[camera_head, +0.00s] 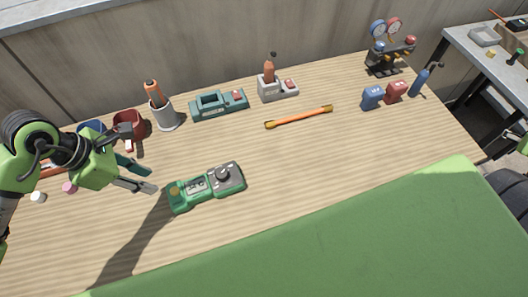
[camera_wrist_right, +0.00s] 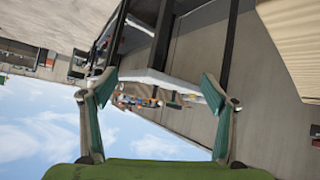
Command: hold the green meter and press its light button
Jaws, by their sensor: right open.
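The green meter (camera_head: 207,187) lies on the wooden table, with a dark round dial and a small display window on its top face. I cannot make out which part is its light button. My left gripper (camera_head: 146,177) is open and empty, just left of the meter and apart from it, with its fingers pointing toward it. My right gripper (camera_wrist_right: 157,92) shows in the right wrist view, open and empty, turned away from the table toward sky and structures. The meter is not in that view.
Behind the meter stand a grey cup (camera_head: 167,115) with an orange-handled tool, a teal device (camera_head: 219,104), and a grey holder (camera_head: 279,91). An orange rod (camera_head: 299,117) lies right of centre. A gauge set (camera_head: 388,55) stands at the back right. A green surface covers the front.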

